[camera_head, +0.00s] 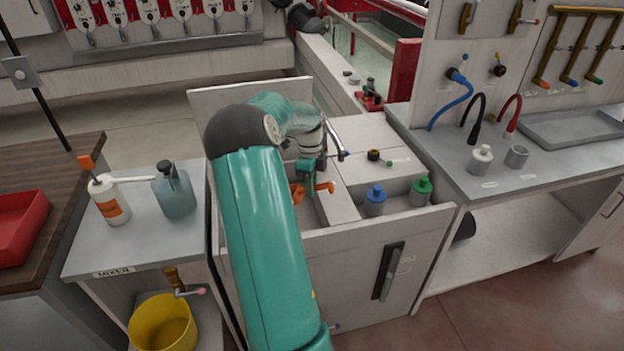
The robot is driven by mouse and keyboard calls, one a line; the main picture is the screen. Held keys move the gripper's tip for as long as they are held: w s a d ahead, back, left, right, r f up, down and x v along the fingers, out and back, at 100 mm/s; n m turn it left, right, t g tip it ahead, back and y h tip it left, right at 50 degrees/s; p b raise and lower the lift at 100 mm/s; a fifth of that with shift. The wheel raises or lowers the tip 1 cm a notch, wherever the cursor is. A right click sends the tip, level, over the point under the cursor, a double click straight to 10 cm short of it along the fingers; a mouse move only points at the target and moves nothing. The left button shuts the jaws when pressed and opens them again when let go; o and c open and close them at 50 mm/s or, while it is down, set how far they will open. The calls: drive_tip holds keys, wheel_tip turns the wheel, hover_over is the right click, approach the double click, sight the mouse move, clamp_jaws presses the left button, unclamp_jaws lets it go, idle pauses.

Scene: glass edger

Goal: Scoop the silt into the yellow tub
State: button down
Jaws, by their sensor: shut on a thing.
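The yellow tub (160,326) stands low at the front left, below the left side table. It is open at the top, and its inside looks plain yellow. My gripper (311,189) reaches down into the open compartment of the white tank (385,237). Orange parts show at its end. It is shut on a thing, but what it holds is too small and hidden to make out. No silt can be made out; my arm and the tank walls hide much of the compartment floor.
A brass tap (176,281) juts over the tub. A white bottle (108,200) and a grey-green jug (174,190) stand on the left table. Blue-capped (375,201) and green-capped (420,190) bottles sit in the tank's right recess. A red tray (22,228) lies far left.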

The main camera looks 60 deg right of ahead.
drive_tip(key=shift+w+a+f, duration=0.1)
drive_tip(key=shift+w+f, duration=0.1)
drive_tip(key=shift+f, duration=1.95)
drive_tip(key=shift+w+a+f, duration=0.1)
drive_tip(key=shift+w+f, duration=0.1)
drive_tip(key=shift+f, duration=1.95)
drive_tip(key=shift+w, duration=0.1)
drive_tip(key=shift+w+a, duration=0.1)
drive_tip(key=shift+w, duration=0.3)
drive_tip(key=shift+w+r, duration=0.1)
drive_tip(key=shift+w+a+r, duration=0.1)
drive_tip(key=shift+w, duration=0.9)
drive_tip(key=shift+w+a+r, duration=0.1)
drive_tip(key=shift+w, duration=0.85)
drive_tip(key=shift+w, duration=0.1)
